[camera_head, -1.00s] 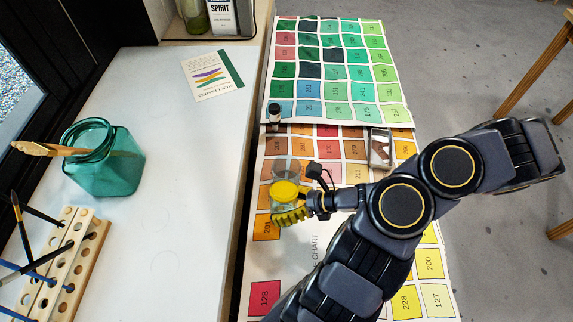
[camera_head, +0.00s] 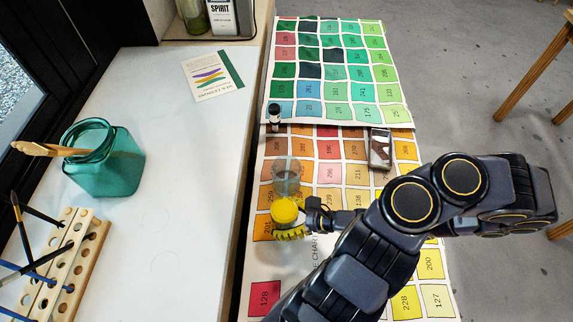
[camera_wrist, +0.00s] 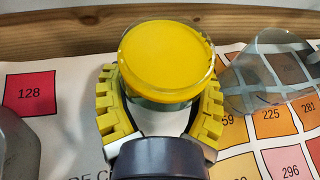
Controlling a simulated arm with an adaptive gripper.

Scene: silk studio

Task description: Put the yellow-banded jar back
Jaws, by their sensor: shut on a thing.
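A round glass jar with a bright yellow top face (camera_head: 284,212) is between the yellow padded fingers of my gripper (camera_head: 292,228). In the wrist view the yellow-topped jar (camera_wrist: 165,55) fills the space between the two fingers, and my gripper (camera_wrist: 160,90) is shut on it. Its clear rim shows; its lower part is mostly hidden by the fingers and wrist. No band on its side can be made out. The jar is over the orange squares of the colour chart; I cannot tell whether it touches the chart.
A clear glass vessel (camera_head: 286,177) is close beside the held jar, also in the wrist view (camera_wrist: 262,85). A dark-capped small bottle (camera_head: 274,115) and a metal-and-glass object (camera_head: 380,150) are on the colour charts (camera_head: 325,95). The white table (camera_head: 185,160) is at left, with a teal jar (camera_head: 108,170).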

